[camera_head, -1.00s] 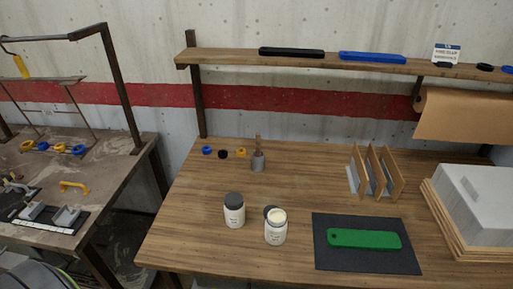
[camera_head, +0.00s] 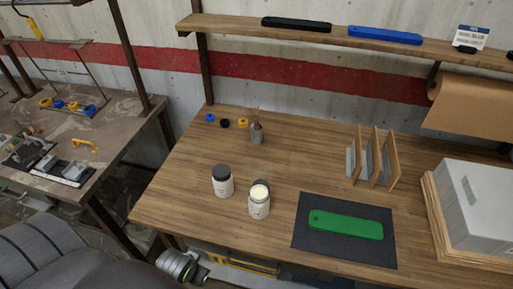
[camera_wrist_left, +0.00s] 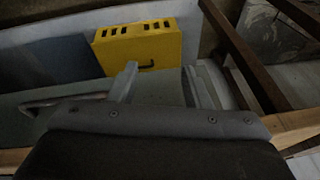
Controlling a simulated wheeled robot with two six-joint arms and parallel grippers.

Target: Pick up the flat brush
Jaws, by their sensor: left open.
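In the head view, a small grey cup (camera_head: 257,136) stands on the wooden bench near its back edge. A thin brown brush handle (camera_head: 257,115) sticks up out of it. It is too small to tell whether this is the flat brush, and its lower end is hidden in the cup. My left gripper shows in the left wrist view (camera_wrist_left: 160,86), its fingers apart with nothing held, in front of a yellow case. It is low, below the bench top and well away from the cup. My right gripper is not in view.
A dark-lidded jar (camera_head: 222,181) and an open jar (camera_head: 259,200) stand in front of the cup. A green bar (camera_head: 346,225) lies on a dark mat (camera_head: 310,250). Upright dividers (camera_head: 372,160) stand to the right. The yellow case (camera_wrist_left: 150,42) is under the bench.

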